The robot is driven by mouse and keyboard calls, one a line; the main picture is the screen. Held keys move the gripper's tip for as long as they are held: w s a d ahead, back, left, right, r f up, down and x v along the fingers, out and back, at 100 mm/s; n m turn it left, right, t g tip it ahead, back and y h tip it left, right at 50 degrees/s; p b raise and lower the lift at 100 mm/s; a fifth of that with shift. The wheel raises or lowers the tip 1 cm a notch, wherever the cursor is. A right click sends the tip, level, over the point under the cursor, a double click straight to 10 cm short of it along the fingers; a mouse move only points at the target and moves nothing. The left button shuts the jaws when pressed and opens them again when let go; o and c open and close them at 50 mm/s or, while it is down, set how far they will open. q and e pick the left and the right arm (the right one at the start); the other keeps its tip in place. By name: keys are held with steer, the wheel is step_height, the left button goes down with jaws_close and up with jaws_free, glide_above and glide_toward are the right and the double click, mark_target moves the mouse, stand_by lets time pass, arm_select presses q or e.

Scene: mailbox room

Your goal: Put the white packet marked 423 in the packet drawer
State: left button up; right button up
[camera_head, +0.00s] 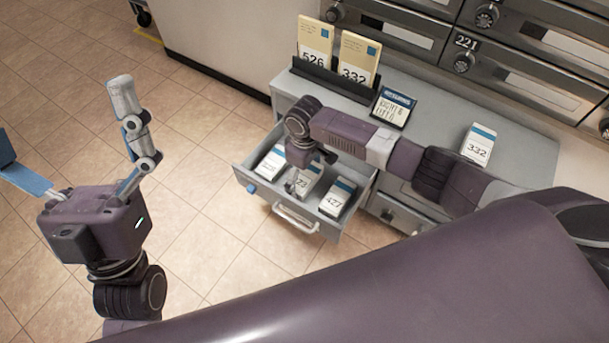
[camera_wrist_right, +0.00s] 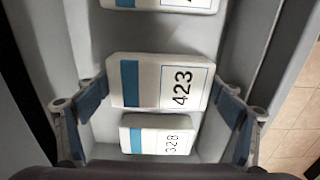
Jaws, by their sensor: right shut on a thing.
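The white packet 423 (camera_head: 307,182) has a blue band and is between the fingers of my right gripper (camera_wrist_right: 163,104), which is shut on it. In the right wrist view the packet (camera_wrist_right: 150,82) lies flat side up, inside the outline of the open packet drawer (camera_head: 251,181). I cannot tell whether it touches the drawer floor. White packet 328 (camera_wrist_right: 158,142) is on one side of it, and packet 427 (camera_head: 337,199) is on the other. My right arm hides part of the drawer's back. My left gripper (camera_head: 62,122) is open and empty, over the floor at the left.
Another white packet, 332 (camera_head: 479,143), lies on the grey counter (camera_head: 520,157). A dark rack (camera_head: 333,80) holds yellow envelopes, with a small dark sign (camera_head: 393,107) beside it. Mailboxes (camera_head: 530,70) line the back wall. The tiled floor left of the drawer is clear.

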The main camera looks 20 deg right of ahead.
steer(key=o, duration=1.1)
steer(key=shift+o, duration=0.2)
step_height(320, 180, up, 12)
